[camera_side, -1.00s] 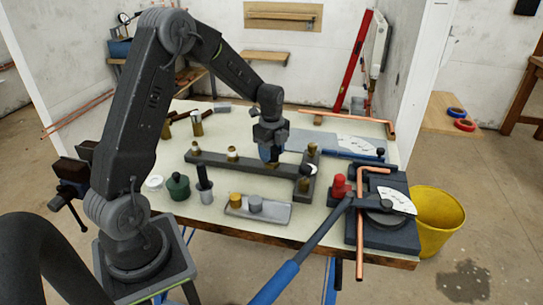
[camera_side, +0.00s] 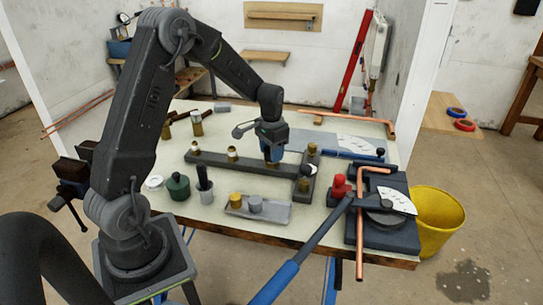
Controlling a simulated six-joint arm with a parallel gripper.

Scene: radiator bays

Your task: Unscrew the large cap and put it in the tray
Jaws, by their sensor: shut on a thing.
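My gripper (camera_side: 272,153) points down over the dark bar (camera_side: 248,168) on the bench. It is shut on a cap (camera_side: 272,164), of which only a little brass colour shows below the jaws. The jaws hide most of this cap, so its size and whether it is still threaded on cannot be told. The grey tray (camera_side: 276,217) lies in front of the bar. A brass cap (camera_side: 236,200) and a grey cap (camera_side: 256,204) sit in it, with bare tray at its right end.
Other fittings (camera_side: 232,152) stand on the bar. A green pot (camera_side: 178,187) and a grey cup (camera_side: 205,191) stand left of the tray. A pipe bender (camera_side: 382,225) with a long blue handle takes up the right side. A yellow bucket (camera_side: 438,222) stands on the floor.

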